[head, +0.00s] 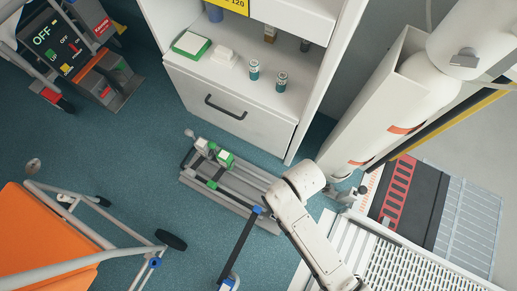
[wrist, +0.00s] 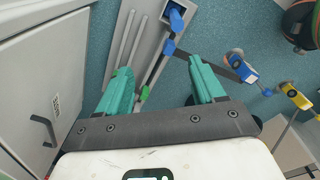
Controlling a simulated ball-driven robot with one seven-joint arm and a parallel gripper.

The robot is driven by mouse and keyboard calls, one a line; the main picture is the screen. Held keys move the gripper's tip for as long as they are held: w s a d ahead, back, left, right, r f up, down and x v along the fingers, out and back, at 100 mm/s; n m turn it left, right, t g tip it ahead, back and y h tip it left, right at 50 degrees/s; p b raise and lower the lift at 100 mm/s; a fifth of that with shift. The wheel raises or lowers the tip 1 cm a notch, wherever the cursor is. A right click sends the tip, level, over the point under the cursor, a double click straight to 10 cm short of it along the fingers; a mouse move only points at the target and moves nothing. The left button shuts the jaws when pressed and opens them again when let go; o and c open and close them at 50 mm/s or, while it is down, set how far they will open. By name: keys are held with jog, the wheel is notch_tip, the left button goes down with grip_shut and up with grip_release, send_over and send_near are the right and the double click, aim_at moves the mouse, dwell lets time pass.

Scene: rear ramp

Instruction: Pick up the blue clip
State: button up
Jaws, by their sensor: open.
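Several blue pieces are in view, and I cannot tell for sure which is the blue clip. In the wrist view, a blue and grey clip (wrist: 241,67) lies on the floor to the right, with a dark strap (wrist: 207,56) running to it. That strap starts at a small blue buckle (wrist: 168,47) on the grey rail. Another blue piece (wrist: 176,17) sits in a square fitting at the top. My gripper (wrist: 158,68) is open and empty, its teal fingers spread above the rail. The head view shows the strap's buckle (head: 257,210); my fingers cannot be made out there.
A white cabinet with a drawer (head: 228,110) stands behind the grey rail platform (head: 225,195). An orange stretcher (head: 40,245) is at the lower left. A white cylinder holder (head: 385,110) and metal ramp (head: 400,260) are to the right.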

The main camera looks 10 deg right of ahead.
aim_at(257, 209)
jog(key=a+f+n+b, duration=0.3)
jog(key=f, duration=0.2)
jog(key=a+f+n+b, duration=0.3)
jog(key=f+n, duration=0.1)
jog(key=f, duration=0.2)
jog(key=a+f+n+b, duration=0.3)
jog(key=f, duration=0.3)
jog(key=shift+s+f+n, duration=0.15)
jog(key=shift+f+n, duration=0.1)
jog(key=shift+n, duration=0.15)
notch_tip(257, 209, down, 5)
jog(key=b, duration=0.2)
jog(key=shift+a+r+b, duration=0.15)
jog(key=shift+b, duration=0.15)
notch_tip(257, 209, down, 6)
jog(key=b, duration=0.4)
jog(key=shift+c, duration=0.4)
jog(key=c, duration=1)
